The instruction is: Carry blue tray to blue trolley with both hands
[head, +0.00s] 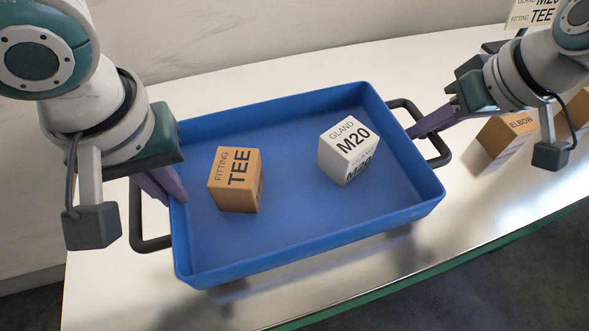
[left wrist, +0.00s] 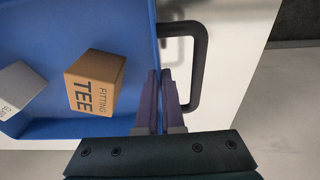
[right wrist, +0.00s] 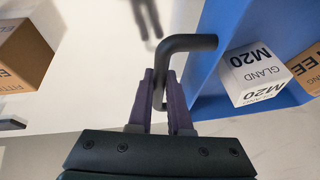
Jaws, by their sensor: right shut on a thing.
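The blue tray (head: 300,245) is above or on the pale worktop, with an orange-brown TEE box (head: 236,180) and a white M20 gland box (head: 348,152) inside. My right gripper (head: 415,130) is shut on the tray's right black handle (head: 440,150); the right wrist view shows the handle (right wrist: 188,42) between its fingers. My left gripper (head: 175,195) is at the tray's left rim, beside the left handle (head: 150,244). In the left wrist view its fingers (left wrist: 159,75) are close together near the wall and handle (left wrist: 200,70); what lies between them is hidden. The blue trolley is not visible.
The pale worktop (head: 120,290) has a green front edge and dark floor beyond. An ELBOW box (head: 505,135) stands right of the tray, with another brown box (head: 575,112) beside it. A label sign (head: 535,13) is at the top right. A wall runs behind.

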